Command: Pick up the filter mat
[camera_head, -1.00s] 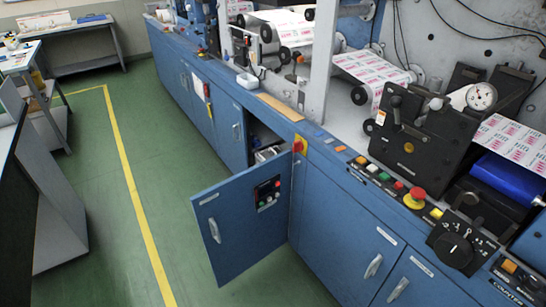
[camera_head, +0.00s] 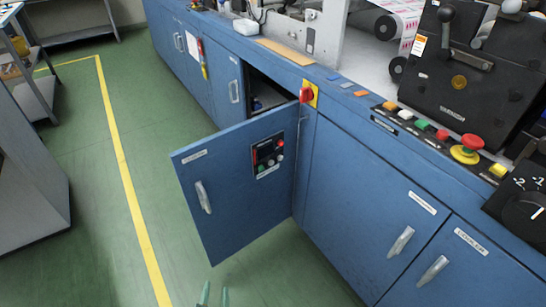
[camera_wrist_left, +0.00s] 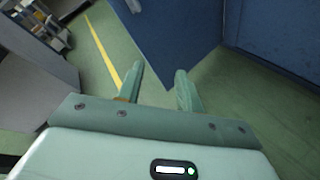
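I cannot make out a filter mat in either view. The cabinet of the blue machine base stands open, and its dark inside (camera_head: 268,92) shows only partly past the open blue door (camera_head: 225,190). My left gripper (camera_head: 214,294) shows at the bottom edge of the head view, low in front of the door. In the left wrist view its two green fingers (camera_wrist_left: 159,85) are apart with only floor between them, so it is open and empty. The door's lower part (camera_wrist_left: 165,45) shows beyond the fingertips. My right gripper is not in view.
The open door juts into the aisle. A red emergency button (camera_head: 467,148) and a red rotary switch (camera_head: 307,94) sit on the machine's top edge. A tan flat strip (camera_head: 284,51) lies on the ledge. Green floor (camera_head: 90,180) with a yellow line is clear at left.

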